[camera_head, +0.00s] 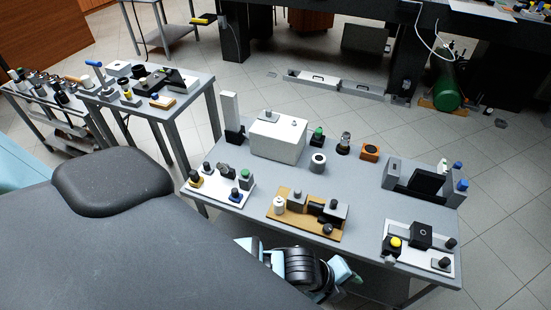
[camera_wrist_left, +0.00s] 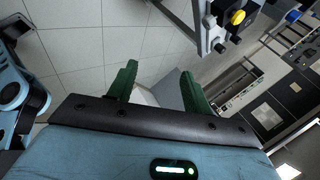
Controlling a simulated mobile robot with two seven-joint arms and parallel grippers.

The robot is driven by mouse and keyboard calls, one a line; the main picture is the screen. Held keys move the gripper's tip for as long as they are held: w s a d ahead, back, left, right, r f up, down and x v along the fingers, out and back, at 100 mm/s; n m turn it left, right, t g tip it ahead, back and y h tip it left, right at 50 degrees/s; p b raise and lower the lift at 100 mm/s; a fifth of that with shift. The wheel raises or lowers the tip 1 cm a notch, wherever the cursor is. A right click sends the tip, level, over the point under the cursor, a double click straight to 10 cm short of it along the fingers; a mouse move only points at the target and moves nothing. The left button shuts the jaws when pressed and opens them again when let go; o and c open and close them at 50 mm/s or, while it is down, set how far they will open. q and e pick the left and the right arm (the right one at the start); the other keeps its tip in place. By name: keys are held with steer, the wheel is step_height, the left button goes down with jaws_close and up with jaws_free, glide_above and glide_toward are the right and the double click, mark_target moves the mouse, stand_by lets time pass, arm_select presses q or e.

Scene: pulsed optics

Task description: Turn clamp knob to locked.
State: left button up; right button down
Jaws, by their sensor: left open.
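Several small knobs stand on fixtures on the grey table (camera_head: 345,180); I cannot tell which is the clamp knob or how it is turned. The white plate (camera_head: 399,258) at the table's right front carries a black block (camera_head: 421,235), a yellow knob (camera_head: 395,242) and black knobs (camera_head: 450,243). The left wrist view shows a yellow knob (camera_wrist_left: 238,17) and a black knob (camera_wrist_left: 218,47) at top right. My left gripper (camera_wrist_left: 155,80) is open and empty, its green fingers apart from the fixtures. In the head view my left arm is at the bottom, below the table's front edge. My right gripper is not in view.
A tan board (camera_head: 272,213) with blocks and a white plate (camera_head: 208,196) with coloured knobs lie along the table's front. A white box (camera_head: 277,138), a tall white post (camera_head: 230,112) and a grey bracket (camera_head: 425,182) stand behind. A second table (camera_head: 197,82) is at left.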

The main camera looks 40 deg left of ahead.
arm_select(q)
steer(key=s+a+r+n+t+y+p, duration=0.1)
steer(key=s+a+n+t+p, duration=0.3)
steer(key=s+a+n, duration=0.7)
steer(key=shift+s+r+n+y, duration=0.4)
steer(key=shift+s+n, duration=0.45)
steer(key=shift+n, duration=2.35)
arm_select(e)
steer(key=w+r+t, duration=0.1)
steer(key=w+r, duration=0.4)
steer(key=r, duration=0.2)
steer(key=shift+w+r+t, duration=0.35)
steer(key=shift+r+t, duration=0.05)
arm_select(q)
steer(key=shift+d+f, duration=0.1)
